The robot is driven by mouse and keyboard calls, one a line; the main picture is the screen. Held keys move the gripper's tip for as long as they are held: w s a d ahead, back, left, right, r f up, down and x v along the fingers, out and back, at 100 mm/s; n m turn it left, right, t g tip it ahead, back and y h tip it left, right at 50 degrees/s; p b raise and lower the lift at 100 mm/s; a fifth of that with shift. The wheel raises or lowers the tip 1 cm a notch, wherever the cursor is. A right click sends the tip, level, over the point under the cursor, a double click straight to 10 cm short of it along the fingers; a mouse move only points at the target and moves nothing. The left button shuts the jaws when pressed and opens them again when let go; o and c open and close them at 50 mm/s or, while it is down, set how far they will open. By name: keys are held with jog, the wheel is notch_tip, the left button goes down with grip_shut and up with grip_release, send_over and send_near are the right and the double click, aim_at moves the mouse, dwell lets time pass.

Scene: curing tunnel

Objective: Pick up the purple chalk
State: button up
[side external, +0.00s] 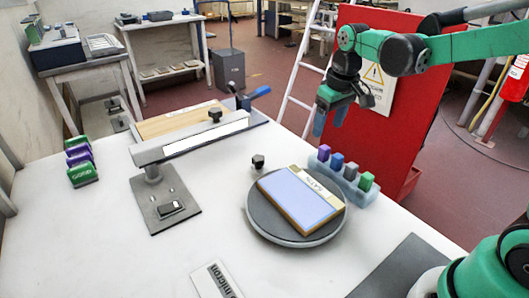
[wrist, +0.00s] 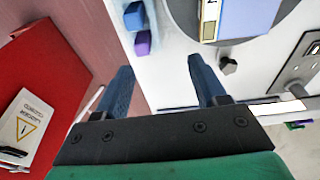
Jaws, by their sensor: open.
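The purple chalk (side external: 324,153) stands upright at the left end of a pale blue holder (side external: 369,193), in a row with a blue chalk (side external: 337,160), a grey chalk (side external: 351,171) and a green chalk (side external: 366,181). My gripper (side external: 330,125) is open and empty, in the air above and beyond the row. In the wrist view, the purple chalk (wrist: 142,43) and the blue chalk (wrist: 134,16) show ahead of my open gripper (wrist: 160,65), nearer its left finger. The grey and green chalks are out of the wrist view.
A round dark turntable (side external: 268,228) bearing a boxed blue-topped block (side external: 297,198) stands close to the holder. A small black knob (side external: 258,162) is near it. A metal clamp frame (side external: 165,205) stands left. A red panel (side external: 395,100) rises behind my gripper.

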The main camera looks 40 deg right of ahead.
aim_at(325, 147)
jog(key=shift+g, duration=0.9)
jog(key=w+d+f, duration=0.2)
jog(key=d+f, duration=0.1)
jog(key=shift+w+f, duration=0.25)
jog(key=shift+f, duration=2.8)
grip_shut()
